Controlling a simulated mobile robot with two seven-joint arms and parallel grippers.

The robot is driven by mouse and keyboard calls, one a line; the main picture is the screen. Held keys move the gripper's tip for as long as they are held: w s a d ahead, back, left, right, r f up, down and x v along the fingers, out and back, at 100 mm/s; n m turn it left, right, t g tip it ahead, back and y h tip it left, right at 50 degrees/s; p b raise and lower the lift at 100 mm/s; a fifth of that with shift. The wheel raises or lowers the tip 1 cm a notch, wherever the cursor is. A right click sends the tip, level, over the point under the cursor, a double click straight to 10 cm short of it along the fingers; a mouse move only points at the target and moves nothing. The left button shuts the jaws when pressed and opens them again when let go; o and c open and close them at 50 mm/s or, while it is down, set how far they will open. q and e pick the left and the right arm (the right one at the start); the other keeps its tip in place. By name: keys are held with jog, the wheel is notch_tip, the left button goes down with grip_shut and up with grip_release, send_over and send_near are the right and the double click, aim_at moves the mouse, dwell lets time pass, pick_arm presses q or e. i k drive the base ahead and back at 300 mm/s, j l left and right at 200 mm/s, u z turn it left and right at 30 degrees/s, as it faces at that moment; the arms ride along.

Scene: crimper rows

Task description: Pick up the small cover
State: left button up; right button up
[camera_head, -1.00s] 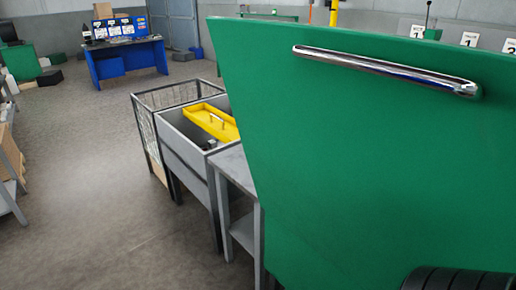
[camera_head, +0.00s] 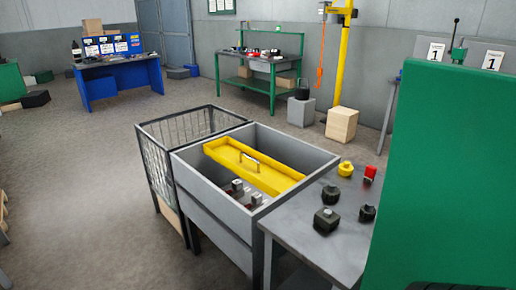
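A yellow cover (camera_head: 250,167) with a small metal handle (camera_head: 249,162) on top lies across the grey bin (camera_head: 232,213). It spans the upper part of the opening and leaves the near part open, where some small metal and reddish parts show inside. I cannot tell for sure whether this is the small cover. Neither of my grippers is in view.
A grey table (camera_head: 324,245) right of the bin holds dark, yellow and red knob-like parts. A big green panel (camera_head: 440,180) blocks the right side. A wire cage (camera_head: 155,170) stands left of the bin.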

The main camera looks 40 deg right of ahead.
aim_at(327, 218)
jog(key=i+j+z, duration=0.1)
jog(key=i+z, duration=0.3)
jog(key=i, duration=0.15)
jog(key=i+j+z, duration=0.35)
jog(key=i, duration=0.2)
jog(key=i+z, duration=0.2)
jog(key=z, duration=0.2)
jog(key=i+j+z, duration=0.2)
jog(key=z, duration=0.15)
jog(key=i+j+z, duration=0.15)
jog(key=z, duration=0.25)
jog(key=i+j, duration=0.05)
